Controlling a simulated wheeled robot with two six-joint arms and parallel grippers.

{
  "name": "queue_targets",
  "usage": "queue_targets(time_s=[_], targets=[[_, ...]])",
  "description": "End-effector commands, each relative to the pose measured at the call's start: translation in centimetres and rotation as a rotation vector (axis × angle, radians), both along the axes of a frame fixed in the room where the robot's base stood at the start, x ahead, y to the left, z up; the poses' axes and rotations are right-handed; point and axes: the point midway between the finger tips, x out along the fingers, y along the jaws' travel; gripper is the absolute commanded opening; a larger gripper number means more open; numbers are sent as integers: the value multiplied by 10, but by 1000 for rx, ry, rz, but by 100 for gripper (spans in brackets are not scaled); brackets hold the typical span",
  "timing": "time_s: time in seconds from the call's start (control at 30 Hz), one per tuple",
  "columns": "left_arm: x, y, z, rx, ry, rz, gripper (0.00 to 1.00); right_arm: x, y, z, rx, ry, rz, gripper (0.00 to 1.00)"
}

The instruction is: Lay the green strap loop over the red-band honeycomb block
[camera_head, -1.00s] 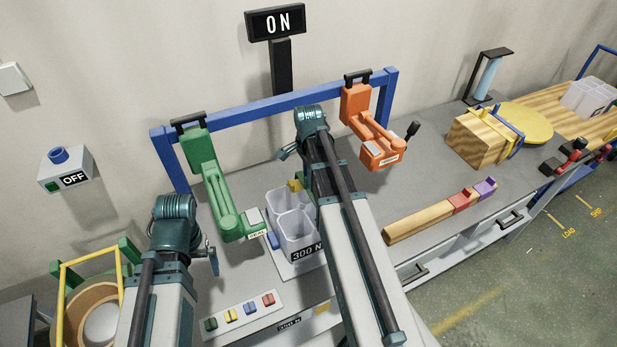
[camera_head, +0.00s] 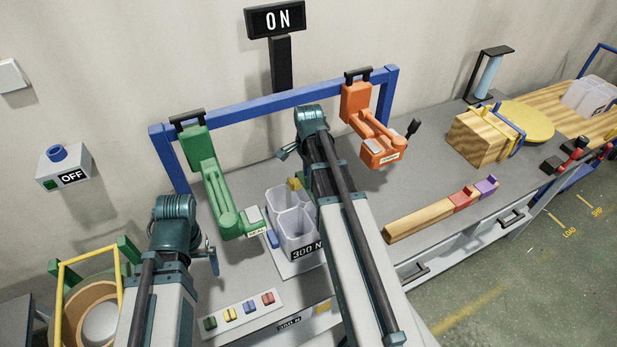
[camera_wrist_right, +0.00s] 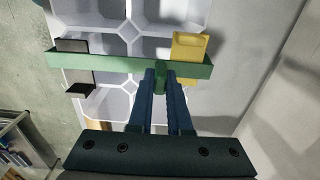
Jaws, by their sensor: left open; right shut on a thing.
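In the right wrist view, my right gripper (camera_wrist_right: 160,78) is shut on the green strap loop (camera_wrist_right: 110,62), near its middle. The strap lies crosswise in that view, with a yellow block (camera_wrist_right: 190,46) at its right and black clips (camera_wrist_right: 76,90) at its left. The translucent honeycomb block (camera_wrist_right: 118,105) shows behind and below it; I cannot tell whether they touch. In the head view this honeycomb block (camera_head: 297,236) stands on the bench; no red band shows. My right arm hides the gripper there. My left gripper (camera_head: 211,262) is open, largely hidden behind its wrist.
A blue frame (camera_head: 262,107) carries a green arm (camera_head: 212,185) and an orange arm (camera_head: 368,125) close around my right arm. A button strip (camera_head: 241,314) lies in front.

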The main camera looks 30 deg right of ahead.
Motion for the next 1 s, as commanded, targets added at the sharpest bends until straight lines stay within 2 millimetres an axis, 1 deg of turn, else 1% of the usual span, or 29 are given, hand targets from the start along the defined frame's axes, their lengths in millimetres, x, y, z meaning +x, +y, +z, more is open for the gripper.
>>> queue_targets(time_s=[0.13,0.17,0.2,0.33,0.53,0.57,0.6,0.7,1.0], targets=[[0,0,0,0,0,0,99,0,0,0,0,0,0,0],[0,0,0,0,0,0,99,0,0,0,0,0,0,20],[0,0,0,0,0,0,99,0,0,0,0,0,0,27],[0,0,0,0,0,0,99,0,0,0,0,0,0,51],[0,0,0,0,0,0,99,0,0,0,0,0,0,52],[0,0,0,0,0,0,99,0,0,0,0,0,0,53],[0,0,0,0,0,0,99,0,0,0,0,0,0,61],[0,0,0,0,0,0,99,0,0,0,0,0,0,77],[0,0,1,0,0,0,99,0,0,1,0,0,0,77]])
